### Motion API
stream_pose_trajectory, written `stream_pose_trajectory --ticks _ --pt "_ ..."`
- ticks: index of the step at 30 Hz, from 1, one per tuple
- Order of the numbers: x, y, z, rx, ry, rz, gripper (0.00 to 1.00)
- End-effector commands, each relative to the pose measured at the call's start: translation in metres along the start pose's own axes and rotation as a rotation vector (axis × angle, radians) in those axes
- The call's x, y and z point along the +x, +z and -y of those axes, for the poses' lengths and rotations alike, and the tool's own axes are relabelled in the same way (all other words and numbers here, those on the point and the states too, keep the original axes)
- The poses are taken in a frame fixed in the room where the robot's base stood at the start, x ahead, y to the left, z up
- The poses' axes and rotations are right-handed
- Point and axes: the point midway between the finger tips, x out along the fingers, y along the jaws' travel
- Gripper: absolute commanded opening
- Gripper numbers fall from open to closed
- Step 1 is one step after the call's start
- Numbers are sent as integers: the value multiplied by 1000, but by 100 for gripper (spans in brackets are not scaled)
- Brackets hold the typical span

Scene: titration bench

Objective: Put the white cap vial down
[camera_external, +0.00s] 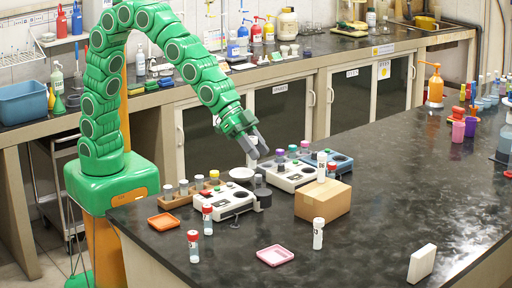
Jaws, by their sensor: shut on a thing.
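My gripper (259,149) is above the bench, over the instruments in its left half, pointing down and to the right. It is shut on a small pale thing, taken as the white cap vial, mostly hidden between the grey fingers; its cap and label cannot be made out. The held thing is clear of the bench surface. Another white-capped vial (318,234) stands upright on the bench, in front of the cardboard box and right of the pink tray (275,256).
Below my gripper are a white instrument (222,209), a wooden vial rack (176,200) and another instrument (287,180). A cardboard box (323,200) stands right of them. Red-capped vials (193,247) and an orange tray (163,222) are at left. The bench's middle right is clear.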

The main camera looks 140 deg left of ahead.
Motion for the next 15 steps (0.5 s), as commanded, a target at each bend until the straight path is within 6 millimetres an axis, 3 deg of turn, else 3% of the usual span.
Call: stream_pose_trajectory --ticks 1,6,12,15 --pt "-3 -5 19 -18 -17 -3 5" --pt "-14 -15 73 -59 -62 -3 5" --pt "-26 -19 117 -95 -98 -3 5" --pt "-29 -20 128 -103 -107 -2 5"
